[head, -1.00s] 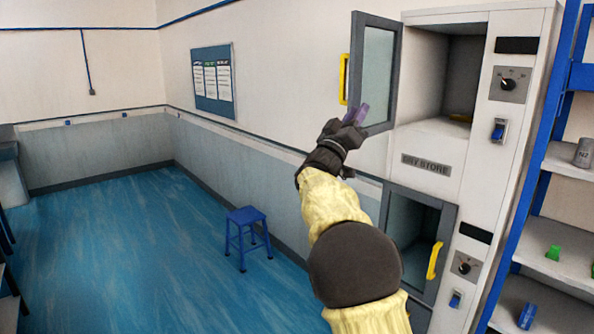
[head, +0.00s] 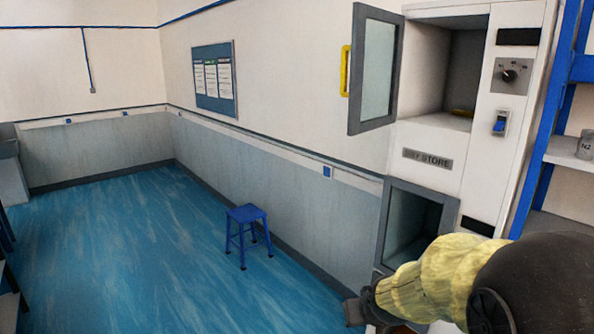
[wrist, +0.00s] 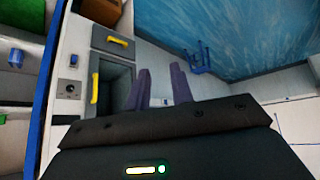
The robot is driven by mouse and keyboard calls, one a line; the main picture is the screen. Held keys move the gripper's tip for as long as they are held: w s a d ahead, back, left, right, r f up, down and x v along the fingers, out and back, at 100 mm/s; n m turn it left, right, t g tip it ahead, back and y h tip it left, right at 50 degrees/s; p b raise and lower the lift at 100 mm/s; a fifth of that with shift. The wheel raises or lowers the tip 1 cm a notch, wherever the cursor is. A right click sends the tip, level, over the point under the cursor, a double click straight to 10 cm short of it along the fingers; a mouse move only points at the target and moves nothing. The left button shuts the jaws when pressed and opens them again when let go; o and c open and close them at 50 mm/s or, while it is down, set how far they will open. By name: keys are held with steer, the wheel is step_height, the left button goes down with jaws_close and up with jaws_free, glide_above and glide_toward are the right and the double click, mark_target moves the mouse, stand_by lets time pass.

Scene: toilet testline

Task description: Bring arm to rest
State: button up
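My arm (head: 440,280) is folded low at the bottom right of the head view, in front of the lower part of the cabinet. The dark end of the arm shows there at the picture's bottom edge, but the fingers cannot be made out. In the wrist view my gripper (wrist: 160,70) has its two purple fingers apart, with nothing between them.
The dry store cabinet (head: 433,160) has its upper glass door (head: 377,70) swung open. Its lower compartment (head: 408,225) is partly behind my arm. A blue shelf rack (head: 545,130) stands right. A blue stool (head: 246,215) stands on open blue floor.

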steer(key=s+f+m+g, duration=0.1)
steer(key=s+f+g, duration=0.3)
steer(key=s, duration=1)
step_height(320, 180, down, 2)
steer(key=shift+s+d+f+g, duration=0.15)
steer(key=shift+s+d+g, duration=0.1)
steer(key=shift+d+g, duration=0.1)
steer(key=shift+w, duration=0.1)
